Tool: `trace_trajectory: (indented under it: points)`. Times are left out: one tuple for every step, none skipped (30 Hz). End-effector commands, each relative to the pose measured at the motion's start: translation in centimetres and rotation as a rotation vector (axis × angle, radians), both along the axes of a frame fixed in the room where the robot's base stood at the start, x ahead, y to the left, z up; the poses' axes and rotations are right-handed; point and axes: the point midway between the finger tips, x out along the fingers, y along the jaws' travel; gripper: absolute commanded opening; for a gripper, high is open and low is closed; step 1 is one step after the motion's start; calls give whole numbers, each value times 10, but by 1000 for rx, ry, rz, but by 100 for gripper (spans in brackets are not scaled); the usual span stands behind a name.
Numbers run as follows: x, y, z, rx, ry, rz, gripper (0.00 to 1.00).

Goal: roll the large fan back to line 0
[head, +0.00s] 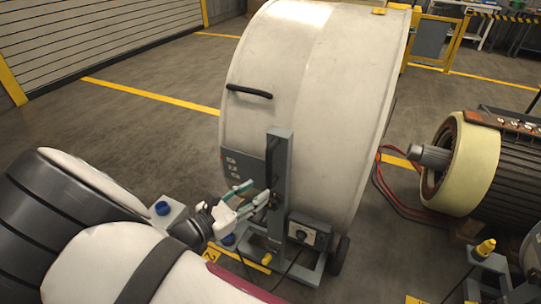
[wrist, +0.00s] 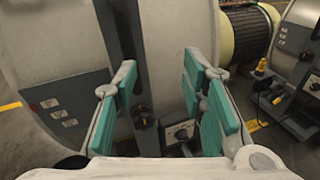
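The large fan (head: 310,90) is a big off-white drum on a grey stand (head: 279,170) with a dark wheel at its lower right. A black bar handle (head: 250,91) is on the drum's upper left side. My gripper (head: 256,192) is at the stand's upright, low in front of the drum. In the wrist view the teal-padded fingers are apart, with the fan's drum (wrist: 165,50) and a dark knob (wrist: 144,117) showing between them. I cannot tell whether a finger touches the stand. A yellow floor tag (head: 210,254), apparently marked 2, lies near the stand's base.
A dark ribbed motor (head: 510,160) with a cream ring stands at the right, with red cables on the floor beside it. A grey stand with a yellow knob (head: 485,248) is at the lower right. Yellow lines cross the floor, which is clear at the back left before a shutter (head: 90,35).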

Motion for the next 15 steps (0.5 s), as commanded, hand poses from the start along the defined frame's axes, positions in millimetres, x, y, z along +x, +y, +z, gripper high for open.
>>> trace_trajectory:
  points:
    - [-2, 13, -11, -44, -8, 49, 38]
    - [-3, 18, -15, -64, -12, 72, 38]
    - [-3, 24, -19, -86, -18, 97, 38]
    - [-4, 28, -21, -98, -21, 112, 38]
    - [-5, 31, -23, -109, -22, 123, 38]
    - [-5, 34, -25, -117, -25, 135, 38]
    - [-4, 35, -25, -122, -27, 141, 38]
    - [-4, 35, -26, -124, -27, 144, 38]
    - [-2, 35, -26, -126, -28, 146, 38]
    - [0, 33, -26, -126, -27, 145, 38]
    - [3, 32, -26, -126, -27, 144, 38]
    - [7, 29, -26, -125, -27, 143, 38]
    - [11, 26, -26, -125, -27, 143, 38]
    - [15, 24, -26, -126, -27, 142, 38]
    - [21, 19, -26, -126, -27, 142, 38]
